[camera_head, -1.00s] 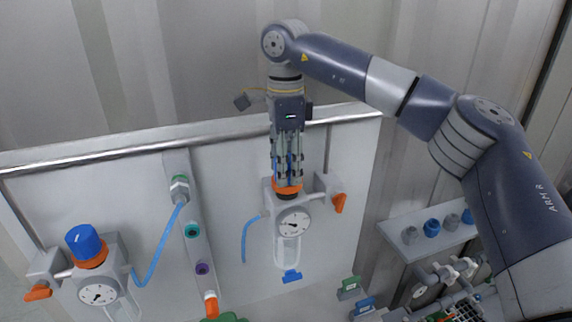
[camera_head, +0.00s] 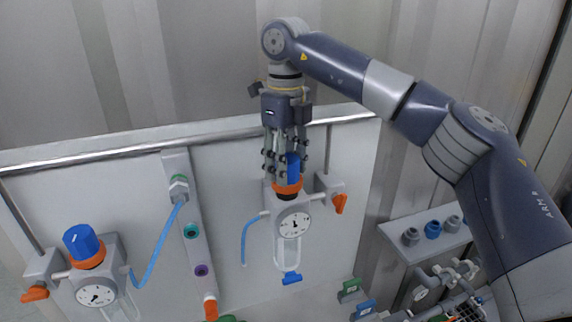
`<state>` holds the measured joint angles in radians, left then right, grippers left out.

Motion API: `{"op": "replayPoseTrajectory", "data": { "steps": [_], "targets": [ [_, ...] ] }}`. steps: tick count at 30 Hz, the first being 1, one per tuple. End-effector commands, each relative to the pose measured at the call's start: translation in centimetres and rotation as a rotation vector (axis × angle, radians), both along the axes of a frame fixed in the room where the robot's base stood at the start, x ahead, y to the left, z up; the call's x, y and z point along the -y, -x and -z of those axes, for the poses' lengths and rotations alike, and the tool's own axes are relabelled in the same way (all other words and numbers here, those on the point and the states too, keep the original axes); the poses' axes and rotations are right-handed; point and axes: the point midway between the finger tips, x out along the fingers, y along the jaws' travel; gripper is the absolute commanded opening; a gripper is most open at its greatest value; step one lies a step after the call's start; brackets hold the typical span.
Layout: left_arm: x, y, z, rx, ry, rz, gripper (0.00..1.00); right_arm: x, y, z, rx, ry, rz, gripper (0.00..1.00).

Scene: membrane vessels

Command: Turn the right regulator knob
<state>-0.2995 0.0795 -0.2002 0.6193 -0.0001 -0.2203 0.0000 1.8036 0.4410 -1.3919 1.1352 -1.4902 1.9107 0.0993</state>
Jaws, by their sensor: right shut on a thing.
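The right regulator knob (camera_head: 293,168) is a blue cap above an orange ring (camera_head: 288,185), on top of the right regulator with its round white gauge (camera_head: 294,223). My right gripper (camera_head: 287,167) points down from above. Its fingers are around the blue knob and shut on it, and they cover part of it. The left regulator knob (camera_head: 82,242) is also blue with an orange ring and stands free at the lower left. My left gripper is not in view.
A grey manifold bar (camera_head: 188,215) with coloured ports stands between the regulators, with blue hoses near it. A metal rail (camera_head: 130,149) runs along the panel top. A shelf (camera_head: 428,228) with several small caps is at the right.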

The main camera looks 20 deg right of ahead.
Motion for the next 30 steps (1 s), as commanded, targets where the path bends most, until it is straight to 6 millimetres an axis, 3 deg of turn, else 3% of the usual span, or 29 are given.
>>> {"op": "replayPoseTrajectory", "data": {
  "steps": [9,24,25,27,30],
  "targets": [
    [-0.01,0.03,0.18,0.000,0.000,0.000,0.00,0.01,-0.08,-0.11,0.004,-0.001,0.107,0.19],
    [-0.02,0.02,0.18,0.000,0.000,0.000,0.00,0.02,-0.10,-0.15,0.004,-0.001,0.124,0.19],
    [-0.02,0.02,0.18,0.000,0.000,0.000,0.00,0.02,-0.10,-0.15,0.005,-0.001,0.124,0.47],
    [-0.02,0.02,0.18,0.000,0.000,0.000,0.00,0.02,-0.09,-0.14,0.004,-0.001,0.124,0.63],
    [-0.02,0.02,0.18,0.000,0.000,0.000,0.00,0.02,-0.08,-0.10,0.003,-0.001,0.123,0.63]
  ]
}}
